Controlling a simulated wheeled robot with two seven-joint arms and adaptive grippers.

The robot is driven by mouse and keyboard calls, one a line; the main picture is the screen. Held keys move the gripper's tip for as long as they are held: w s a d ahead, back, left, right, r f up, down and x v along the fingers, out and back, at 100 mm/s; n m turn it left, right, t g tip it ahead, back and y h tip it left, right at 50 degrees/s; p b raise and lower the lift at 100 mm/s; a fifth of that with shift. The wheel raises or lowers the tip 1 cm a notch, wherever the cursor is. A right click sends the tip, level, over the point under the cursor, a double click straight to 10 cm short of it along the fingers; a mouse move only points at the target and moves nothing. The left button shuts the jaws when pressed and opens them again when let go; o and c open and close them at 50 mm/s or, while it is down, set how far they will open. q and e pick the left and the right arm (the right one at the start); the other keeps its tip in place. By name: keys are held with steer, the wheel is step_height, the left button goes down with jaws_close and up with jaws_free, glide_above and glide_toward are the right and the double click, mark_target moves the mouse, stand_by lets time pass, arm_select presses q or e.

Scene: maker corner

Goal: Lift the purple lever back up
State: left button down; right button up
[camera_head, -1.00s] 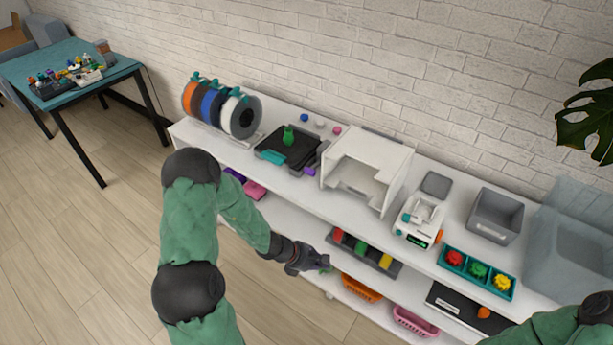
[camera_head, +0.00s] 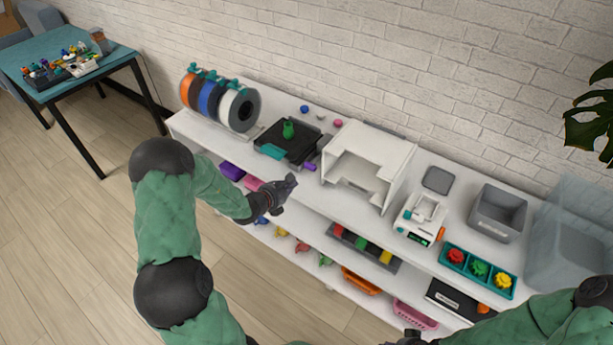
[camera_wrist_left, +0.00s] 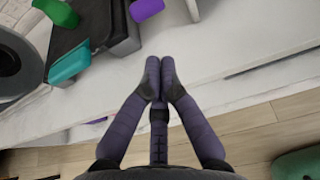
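The purple lever (camera_head: 310,166) is a short tab at the right front corner of the black-plated device (camera_head: 289,142) on the shelf top. It also shows at the top edge of the left wrist view (camera_wrist_left: 147,8), partly cut off. My left gripper (camera_head: 291,181) is in front of the shelf's front edge, below and left of the lever and apart from it. In the left wrist view its dark fingertips (camera_wrist_left: 160,67) meet with nothing between them. My right gripper (camera_head: 408,338) is barely visible at the bottom edge, mostly cut off.
The device has a teal front tab (camera_head: 272,153) and a green piece (camera_head: 288,130) on its plate. Filament spools (camera_head: 240,110) stand left, a white open-fronted box (camera_head: 368,165) right. Below are a purple bin (camera_head: 231,171) and a pink bin (camera_head: 253,183).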

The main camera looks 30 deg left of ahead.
mark_target(307, 182)
arm_select(q)
steer(key=shift+w+f, duration=0.1)
steer(key=b+x, duration=0.2)
steer(key=x, duration=0.7)
steer(key=shift+w+f+b, duration=0.2)
steer(key=shift+w+b, duration=0.1)
steer(key=shift+w, duration=0.05)
